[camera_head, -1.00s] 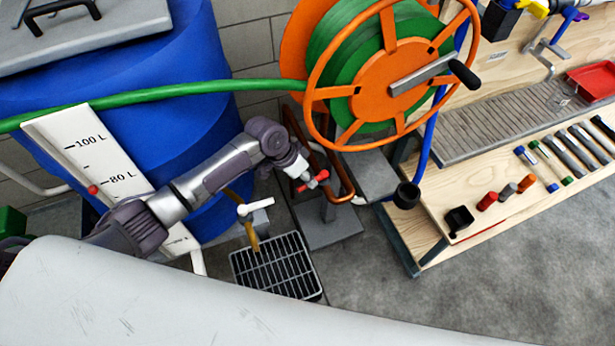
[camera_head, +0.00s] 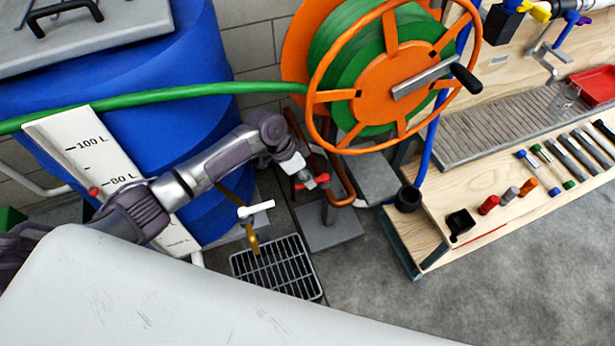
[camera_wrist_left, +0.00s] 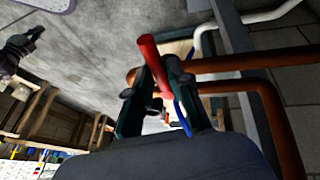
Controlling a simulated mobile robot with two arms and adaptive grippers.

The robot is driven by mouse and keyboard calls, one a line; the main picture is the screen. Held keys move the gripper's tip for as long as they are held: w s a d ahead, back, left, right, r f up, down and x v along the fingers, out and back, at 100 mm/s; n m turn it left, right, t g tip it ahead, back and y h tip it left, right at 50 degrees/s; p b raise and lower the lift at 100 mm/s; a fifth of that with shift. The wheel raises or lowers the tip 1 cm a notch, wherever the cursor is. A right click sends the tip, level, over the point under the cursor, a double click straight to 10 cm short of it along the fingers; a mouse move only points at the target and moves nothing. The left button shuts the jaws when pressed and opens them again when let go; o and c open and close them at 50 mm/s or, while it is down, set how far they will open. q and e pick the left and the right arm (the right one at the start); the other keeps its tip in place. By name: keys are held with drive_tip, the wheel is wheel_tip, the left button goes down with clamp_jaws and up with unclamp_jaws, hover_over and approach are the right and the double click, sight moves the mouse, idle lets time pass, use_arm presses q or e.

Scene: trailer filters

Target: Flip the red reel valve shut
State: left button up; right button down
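The red reel valve handle (camera_head: 313,182) sits on the pipework below the hose reel. My left gripper (camera_head: 298,172) reaches it from the upper left. In the left wrist view, the red handle (camera_wrist_left: 153,62) stands between the two dark fingers of my left gripper (camera_wrist_left: 164,72), which lie close against it on both sides. The grip looks shut on the handle, though the contact itself is partly hidden. A dark gripper-like part (camera_wrist_left: 20,45) at the left edge of the wrist view looks like my right gripper, too small to read.
The orange reel (camera_head: 385,85) with green hose is just above the valve. Copper pipes (camera_wrist_left: 270,105) run close to my left fingers. A blue barrel (camera_head: 165,130) is at the left. A tap with a white handle (camera_head: 256,208) hangs over a floor grate (camera_head: 275,268). A workbench (camera_head: 440,215) stands right.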

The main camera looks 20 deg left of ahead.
use_arm(q)
drive_tip(key=o, duration=0.3)
drive_tip(key=shift+r, duration=0.1)
drive_tip(key=w+v, duration=0.1)
drive_tip(key=v, duration=1)
drive_tip(key=shift+s+a+r, duration=0.2)
drive_tip(key=shift+s+r, duration=0.2)
drive_tip(key=shift+s, duration=0.1)
